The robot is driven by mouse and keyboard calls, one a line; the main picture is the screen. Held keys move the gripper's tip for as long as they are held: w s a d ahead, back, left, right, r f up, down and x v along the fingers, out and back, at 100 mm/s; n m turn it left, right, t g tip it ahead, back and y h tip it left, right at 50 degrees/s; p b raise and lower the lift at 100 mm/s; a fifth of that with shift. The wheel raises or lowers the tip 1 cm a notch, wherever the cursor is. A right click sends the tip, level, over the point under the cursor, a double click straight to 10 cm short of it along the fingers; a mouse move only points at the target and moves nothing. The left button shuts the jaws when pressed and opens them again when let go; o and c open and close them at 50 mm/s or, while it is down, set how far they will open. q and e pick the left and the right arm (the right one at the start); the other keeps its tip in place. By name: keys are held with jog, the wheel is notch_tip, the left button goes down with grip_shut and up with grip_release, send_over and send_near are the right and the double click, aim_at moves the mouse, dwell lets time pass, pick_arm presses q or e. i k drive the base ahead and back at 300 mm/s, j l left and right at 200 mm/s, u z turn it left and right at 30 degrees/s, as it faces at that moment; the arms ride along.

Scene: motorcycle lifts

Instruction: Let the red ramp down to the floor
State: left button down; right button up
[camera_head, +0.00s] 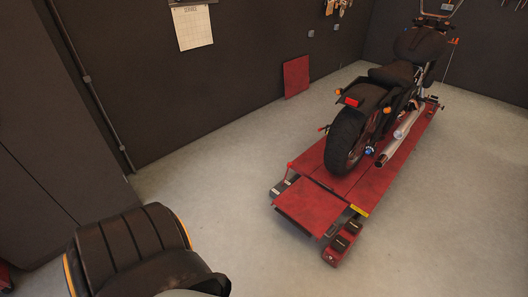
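A red motorcycle lift (385,180) stands low on the floor at right with a dark motorcycle (385,95) upright on it. At its near end is a red flat ramp panel (310,204), beside the rear wheel end of the deck. I cannot tell for sure whether its near edge touches the floor or is slightly raised. A red foot pedal unit (342,242) with black pads sits at the near right corner of the lift. Neither of my grippers is in view.
A red panel (296,76) leans against the dark back wall. A black ribbed padded object with orange edging (130,245) fills the lower left. Dark cabinets (45,130) line the left. The grey floor (220,175) between them and the lift is clear.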

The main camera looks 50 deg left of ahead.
aim_at(312, 207)
jog(key=u, duration=0.6)
jog(key=i+j+z, duration=0.1)
jog(key=i+j, duration=0.25)
jog(key=i+j+z, duration=0.15)
jog(key=i+j, duration=0.15)
jog(key=i+j+z, duration=0.1)
jog(key=i+j, duration=0.2)
jog(key=j, duration=0.2)
jog(key=i+j+z, duration=0.1)
jog(key=i+j, duration=0.15)
jog(key=j, duration=0.15)
jog(key=i+j+z, duration=0.15)
jog(key=i+j, duration=0.15)
jog(key=j, duration=0.2)
